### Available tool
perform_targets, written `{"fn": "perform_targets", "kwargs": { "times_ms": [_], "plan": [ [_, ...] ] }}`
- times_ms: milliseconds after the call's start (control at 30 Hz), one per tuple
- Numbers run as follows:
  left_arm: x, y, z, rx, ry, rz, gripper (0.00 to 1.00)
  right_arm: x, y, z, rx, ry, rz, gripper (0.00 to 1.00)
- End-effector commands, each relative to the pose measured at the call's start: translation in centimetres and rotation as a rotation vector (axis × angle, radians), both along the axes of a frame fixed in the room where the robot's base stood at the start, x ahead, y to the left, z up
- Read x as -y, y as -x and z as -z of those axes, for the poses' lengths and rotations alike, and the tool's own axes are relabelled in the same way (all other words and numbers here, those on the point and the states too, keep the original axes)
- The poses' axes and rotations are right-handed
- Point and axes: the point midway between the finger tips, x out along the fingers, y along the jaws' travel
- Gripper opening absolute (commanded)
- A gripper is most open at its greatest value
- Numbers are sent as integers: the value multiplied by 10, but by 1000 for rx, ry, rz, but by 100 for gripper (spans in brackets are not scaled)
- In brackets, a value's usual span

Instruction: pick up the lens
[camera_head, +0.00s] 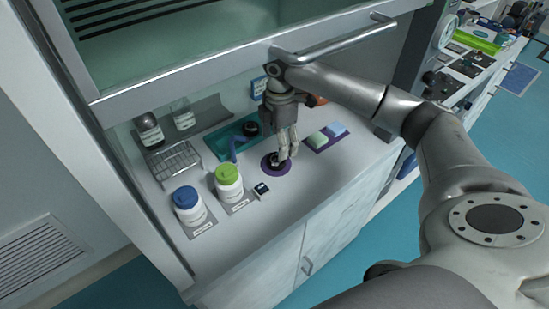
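My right gripper (286,153) reaches in from the right and points down inside the hood, over a round purple mat (284,170). A small dark round object (273,160), possibly the lens, is on this mat by the fingertips. The fingers partly cover the area, so I cannot tell whether they touch or grip it. The fingers look close together, but their opening is unclear at this size. Another dark round object (250,129) sits on the teal tray behind, to the left of the gripper. My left gripper is not in view.
A blue-capped jar (189,207), a green-capped jar (229,184) and a small dark device (261,191) stand front left. A wire rack (175,162) and bottles are behind. Green and blue blocks (337,129) lie right of the gripper. The raised sash's handle (335,43) is above my arm.

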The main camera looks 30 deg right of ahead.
Motion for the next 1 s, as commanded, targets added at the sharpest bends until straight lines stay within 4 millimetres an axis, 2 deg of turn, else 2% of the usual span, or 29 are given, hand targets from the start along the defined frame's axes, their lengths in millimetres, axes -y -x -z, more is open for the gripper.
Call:
{"fn": "perform_targets", "kwargs": {
  "times_ms": [67, 167, 400, 467, 600, 800, 1000],
  "plan": [
    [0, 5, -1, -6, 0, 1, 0, 0, 0, 8, -2, -1, 0, 73],
    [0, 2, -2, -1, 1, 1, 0, -1, 0, 14, -1, 0, -1, 73],
    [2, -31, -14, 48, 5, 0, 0, -4, -1, 46, -3, 0, -1, 73],
    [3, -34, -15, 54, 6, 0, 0, -3, -1, 55, -1, 1, -1, 73],
    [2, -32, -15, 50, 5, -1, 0, -3, -2, 64, 2, 0, -1, 73],
    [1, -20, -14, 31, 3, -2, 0, -3, -2, 65, 2, 0, -2, 73],
    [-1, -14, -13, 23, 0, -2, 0, -3, -2, 64, 2, 0, -1, 49]
  ]
}}
